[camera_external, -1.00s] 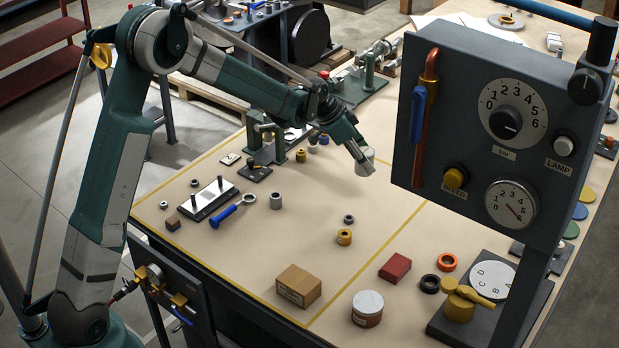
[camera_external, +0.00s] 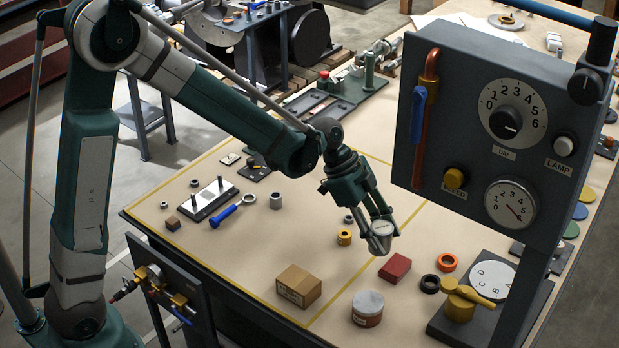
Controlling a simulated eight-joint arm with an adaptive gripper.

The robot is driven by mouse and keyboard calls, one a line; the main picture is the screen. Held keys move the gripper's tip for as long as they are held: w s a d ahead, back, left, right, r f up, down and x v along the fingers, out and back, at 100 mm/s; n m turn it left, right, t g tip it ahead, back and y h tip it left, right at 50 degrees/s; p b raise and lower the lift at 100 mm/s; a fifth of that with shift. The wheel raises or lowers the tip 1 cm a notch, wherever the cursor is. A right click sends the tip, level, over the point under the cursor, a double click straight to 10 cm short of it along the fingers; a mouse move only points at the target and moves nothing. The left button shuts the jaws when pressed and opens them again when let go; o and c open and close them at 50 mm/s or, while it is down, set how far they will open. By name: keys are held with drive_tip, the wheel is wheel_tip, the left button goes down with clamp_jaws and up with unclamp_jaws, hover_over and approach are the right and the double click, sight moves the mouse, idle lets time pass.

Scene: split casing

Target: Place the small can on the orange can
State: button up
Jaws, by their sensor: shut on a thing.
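My gripper (camera_external: 382,226) is shut on the small can (camera_external: 381,245), a pale grey-white cylinder, and holds it above the tabletop near the yellow line. The fingers hide part of it. The orange can (camera_external: 366,316) stands upright on the table toward the front, with a pale grey round top and an orange-brown side. In the picture the small can is above and slightly right of it, clearly apart. Nothing lies on the orange can's top.
A cardboard box (camera_external: 299,286) stands left of the orange can. A red block (camera_external: 395,268) lies just below the held can in the picture. Black (camera_external: 430,284) and orange (camera_external: 446,262) rings lie to the right. A tall dial panel (camera_external: 480,130) rises at the right.

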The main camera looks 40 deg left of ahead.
drive_tip(key=s+d+m+g, duration=0.1)
drive_tip(key=s+d+m, duration=0.1)
drive_tip(key=s, duration=0.7)
drive_tip(key=shift+s+d+r, duration=0.2)
drive_tip(key=shift+d+r, duration=0.25)
drive_tip(key=shift+d, duration=0.4)
drive_tip(key=shift+f, duration=0.1)
approach(379, 307)
drive_tip(key=shift+d+r, duration=0.15)
drive_tip(key=shift+d, duration=0.4)
drive_tip(key=shift+d+r, duration=0.15)
drive_tip(key=shift+d, duration=0.45)
drive_tip(key=shift+f+b, duration=0.45)
drive_tip(key=shift+f, duration=1.6)
drive_tip(key=shift+f, duration=0.2)
drive_tip(key=o, duration=1)
